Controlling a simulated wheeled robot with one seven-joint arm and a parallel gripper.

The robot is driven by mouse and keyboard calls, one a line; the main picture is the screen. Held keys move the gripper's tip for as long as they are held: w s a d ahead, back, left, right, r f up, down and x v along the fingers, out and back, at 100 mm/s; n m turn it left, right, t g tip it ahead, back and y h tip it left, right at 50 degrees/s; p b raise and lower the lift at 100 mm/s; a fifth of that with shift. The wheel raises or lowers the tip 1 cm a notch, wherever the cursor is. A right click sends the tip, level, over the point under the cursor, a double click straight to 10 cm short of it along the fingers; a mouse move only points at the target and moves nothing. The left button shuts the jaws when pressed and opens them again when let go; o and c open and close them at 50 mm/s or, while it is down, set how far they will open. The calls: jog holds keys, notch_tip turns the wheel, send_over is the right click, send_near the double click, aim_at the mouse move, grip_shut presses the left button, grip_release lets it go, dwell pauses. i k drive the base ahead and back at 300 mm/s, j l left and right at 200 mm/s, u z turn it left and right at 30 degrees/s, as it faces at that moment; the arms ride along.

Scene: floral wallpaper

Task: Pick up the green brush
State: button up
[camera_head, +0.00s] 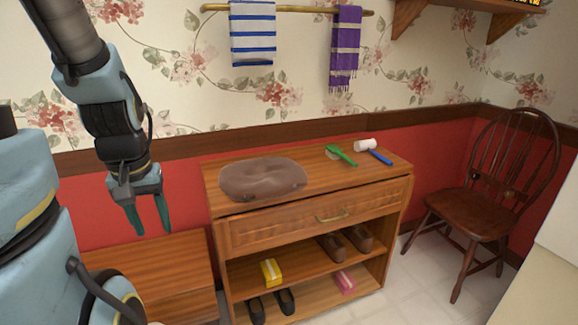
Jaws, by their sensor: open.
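A green brush (341,154) lies on the top of a wooden cabinet (222,173), towards its back right. Its details are too small to make out. My gripper (149,217) hangs to the left of the cabinet, with its two teal fingers pointing down and spread apart. It is open and empty, well apart from the brush.
A brown cushion-like object (262,179) lies on the cabinet's left. A blue-handled tool with a white head (372,150) lies right of the brush. Lower shelves hold shoes and small boxes. A lower wooden surface (165,268) stands left; a chair (480,211) stands right.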

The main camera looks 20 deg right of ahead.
aim_at(334, 152)
jog(key=l+u, duration=0.15)
jog(key=u, duration=0.2)
jog(key=l+u, duration=0.1)
jog(key=u, duration=0.2)
jog(key=l+u, duration=0.15)
jog(key=l, duration=0.2)
jog(key=k+l+u, duration=0.2)
jog(key=l, duration=0.2)
jog(key=l+u, duration=0.15)
jog(key=l, duration=0.2)
jog(key=k+l+u, duration=0.15)
jog(key=l, duration=0.2)
jog(key=k+l, duration=0.15)
jog(key=l, duration=0.25)
jog(key=k+l, duration=0.15)
jog(key=l, duration=0.25)
jog(key=k+l+u, duration=0.1)
jog(key=l, duration=0.3)
jog(key=k+l, duration=0.25)
jog(key=l, duration=0.15)
jog(key=k+l, duration=0.15)
jog(key=l, duration=0.25)
